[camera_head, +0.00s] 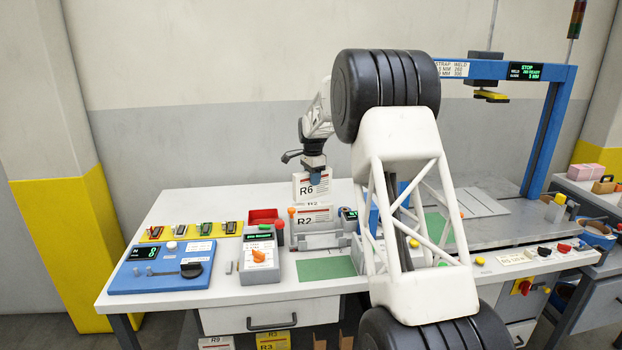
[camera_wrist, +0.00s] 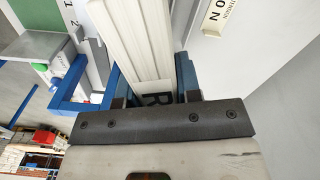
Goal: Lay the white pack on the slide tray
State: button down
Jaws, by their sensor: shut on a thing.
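A white pack (camera_head: 311,186) marked R6 stands upright in my gripper (camera_head: 314,175), above the back of the white bench. In the wrist view the same white pack (camera_wrist: 140,35) runs away from the camera as a layered block. The blue fingers of my gripper (camera_wrist: 150,82) are shut on it, one on each side. I cannot tell for sure which part is the slide tray. My arm hides much of the bench's middle.
A blue panel (camera_head: 160,268) with a lever and a grey box (camera_head: 259,262) with an orange knob stand at left. A red bin (camera_head: 263,216) is behind them. A green mat (camera_head: 326,268) lies in front of the holder. A blue arch (camera_head: 548,130) rises at right.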

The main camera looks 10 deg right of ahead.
jog(key=s+d+r+n, duration=0.1)
jog(key=s+r+n, duration=0.2)
jog(key=s+n, duration=1)
jog(key=s, duration=0.3)
jog(key=shift+s+n, duration=0.25)
jog(key=shift+n, duration=0.15)
jog(key=shift+f+m, duration=0.15)
jog(key=shift+m, duration=0.15)
jog(key=shift+w+f+m, duration=0.45)
jog(key=shift+f+m, duration=0.35)
jog(key=shift+m, duration=2)
jog(key=shift+w+f+m, duration=0.4)
jog(key=shift+f+m, duration=0.4)
jog(key=shift+m, duration=2)
jog(key=shift+w+f+m, duration=0.45)
jog(key=shift+f+m, duration=0.35)
jog(key=shift+m, duration=2)
jog(key=shift+f, duration=0.1)
